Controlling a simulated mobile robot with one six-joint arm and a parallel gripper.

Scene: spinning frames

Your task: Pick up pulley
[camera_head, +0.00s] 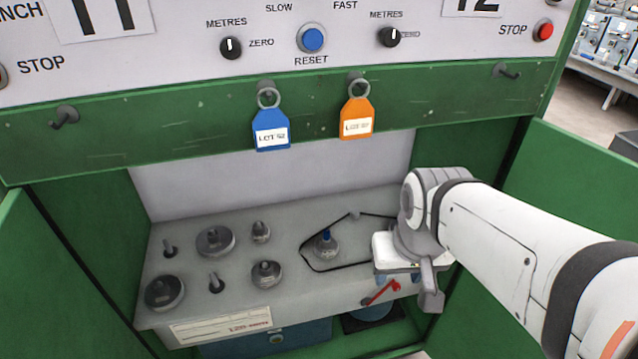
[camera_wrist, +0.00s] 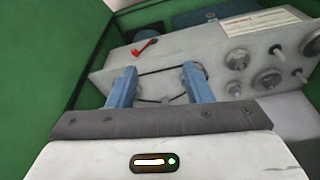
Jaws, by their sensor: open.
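Several grey pulleys sit on the shelf panel in the head view: a large one at the front left (camera_head: 165,291), another large one behind it (camera_head: 215,240), a smaller one (camera_head: 266,273) and a small one behind that (camera_head: 261,231). Which one the task means cannot be told. My gripper (camera_wrist: 160,82) is open, with its blue fingers apart over the belt's end and nothing held. In the head view, it hangs over the panel's right end, right of the pulleys.
Bare pegs (camera_head: 215,283) stand among the pulleys. A red lever (camera_head: 385,291) is on the panel's front face near my gripper. Green cabinet walls and an open door (camera_head: 580,200) enclose the shelf. Blue (camera_head: 271,131) and orange (camera_head: 356,119) tags hang above.

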